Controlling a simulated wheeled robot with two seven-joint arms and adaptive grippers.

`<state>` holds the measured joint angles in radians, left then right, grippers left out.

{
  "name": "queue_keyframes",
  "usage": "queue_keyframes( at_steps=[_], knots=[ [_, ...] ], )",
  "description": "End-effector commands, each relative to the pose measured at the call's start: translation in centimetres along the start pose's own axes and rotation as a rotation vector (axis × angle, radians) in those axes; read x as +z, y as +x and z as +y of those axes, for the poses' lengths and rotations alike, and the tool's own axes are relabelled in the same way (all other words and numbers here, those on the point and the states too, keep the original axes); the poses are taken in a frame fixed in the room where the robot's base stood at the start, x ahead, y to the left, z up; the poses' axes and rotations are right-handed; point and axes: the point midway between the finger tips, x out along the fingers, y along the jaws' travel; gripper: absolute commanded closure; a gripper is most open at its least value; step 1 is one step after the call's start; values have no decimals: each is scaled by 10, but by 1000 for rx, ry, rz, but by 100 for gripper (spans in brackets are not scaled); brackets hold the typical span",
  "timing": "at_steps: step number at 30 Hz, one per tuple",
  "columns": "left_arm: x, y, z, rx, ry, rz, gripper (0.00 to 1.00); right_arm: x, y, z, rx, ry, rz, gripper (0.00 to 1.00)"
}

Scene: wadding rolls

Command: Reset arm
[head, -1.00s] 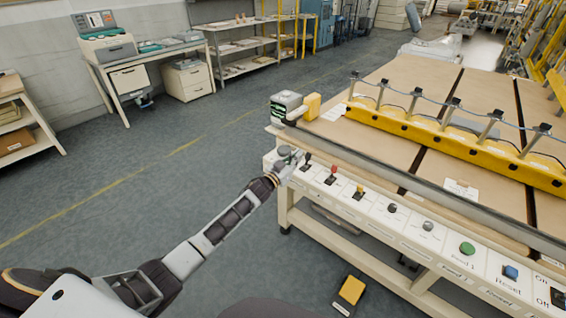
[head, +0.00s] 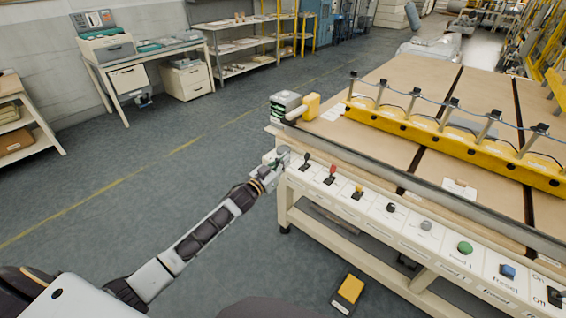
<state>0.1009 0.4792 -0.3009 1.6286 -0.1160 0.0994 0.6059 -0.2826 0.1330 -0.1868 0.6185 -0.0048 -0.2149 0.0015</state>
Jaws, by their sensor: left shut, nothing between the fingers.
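My left arm reaches in from the bottom left. My left gripper (head: 280,158) is at the left end of the control panel (head: 374,220) on the machine's front edge. It is shut and holds nothing that I can see. Its fingertips are small in the picture, and I cannot tell whether they touch the panel. A black lever (head: 305,160) and a red lever (head: 331,174) stand just to the right of it. My right gripper is not in view.
The machine table (head: 400,80) with its yellow bar (head: 440,135) fills the right. A green button (head: 465,248) and a blue button (head: 507,271) sit further along the panel. A yellow pedal (head: 350,289) lies on the floor. The floor at left is clear.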

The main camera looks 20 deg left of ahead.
Motion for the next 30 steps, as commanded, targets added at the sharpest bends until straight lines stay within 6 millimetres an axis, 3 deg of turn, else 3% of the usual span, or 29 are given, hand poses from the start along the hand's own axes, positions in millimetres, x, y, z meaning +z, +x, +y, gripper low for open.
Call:
queue_keyframes(
  at_steps=[22,30],
  knots=[
    [-3,-6,0,0,5,0,100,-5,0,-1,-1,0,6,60],
    [0,-6,-2,-8,98,-13,100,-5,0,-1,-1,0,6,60]
  ],
)
